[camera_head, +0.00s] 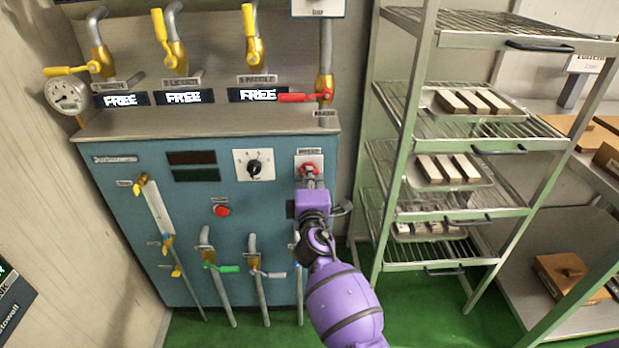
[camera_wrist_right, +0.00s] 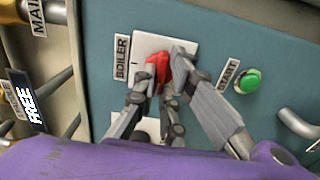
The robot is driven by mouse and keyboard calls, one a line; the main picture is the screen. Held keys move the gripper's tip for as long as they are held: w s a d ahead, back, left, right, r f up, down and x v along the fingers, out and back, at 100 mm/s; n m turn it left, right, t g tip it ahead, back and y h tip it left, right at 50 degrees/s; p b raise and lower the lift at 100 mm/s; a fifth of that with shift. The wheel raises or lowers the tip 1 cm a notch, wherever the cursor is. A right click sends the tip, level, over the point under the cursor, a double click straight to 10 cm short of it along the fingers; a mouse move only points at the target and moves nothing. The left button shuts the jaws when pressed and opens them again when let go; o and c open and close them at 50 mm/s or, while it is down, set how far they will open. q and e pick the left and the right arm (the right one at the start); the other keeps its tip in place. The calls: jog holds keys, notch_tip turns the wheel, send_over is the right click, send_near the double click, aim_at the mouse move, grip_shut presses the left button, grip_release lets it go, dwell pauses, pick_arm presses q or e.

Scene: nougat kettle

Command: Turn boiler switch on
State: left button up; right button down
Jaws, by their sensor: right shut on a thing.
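The boiler switch is a red knob (camera_head: 309,168) on a pale plate at the upper right of the blue machine front. In the right wrist view the red knob (camera_wrist_right: 158,70) sits on its white plate beside the BOILER label (camera_wrist_right: 122,57). My right gripper (camera_head: 311,180) reaches up to the knob from below. In the right wrist view its fingers (camera_wrist_right: 164,78) are closed around the red knob, touching it from both sides. The fingers partly hide the knob and plate. My left gripper is in neither view.
A green START button (camera_wrist_right: 247,81) is beside the knob plate. A black dial (camera_head: 254,167) and a red button (camera_head: 222,210) are left of it. Yellow-handled pipes and FREE displays (camera_head: 183,97) are above. A metal rack (camera_head: 405,120) with trays stands right.

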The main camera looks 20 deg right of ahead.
pick_arm(q)
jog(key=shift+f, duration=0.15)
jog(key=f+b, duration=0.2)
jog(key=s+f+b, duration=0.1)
jog(key=b, duration=0.1)
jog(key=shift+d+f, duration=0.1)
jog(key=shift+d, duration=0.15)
pick_arm(e)
jog(key=m, duration=1.7)
jog(key=shift+m, duration=0.3)
jog(key=c, duration=1.8)
grip_release()
jog(key=shift+c, duration=0.2)
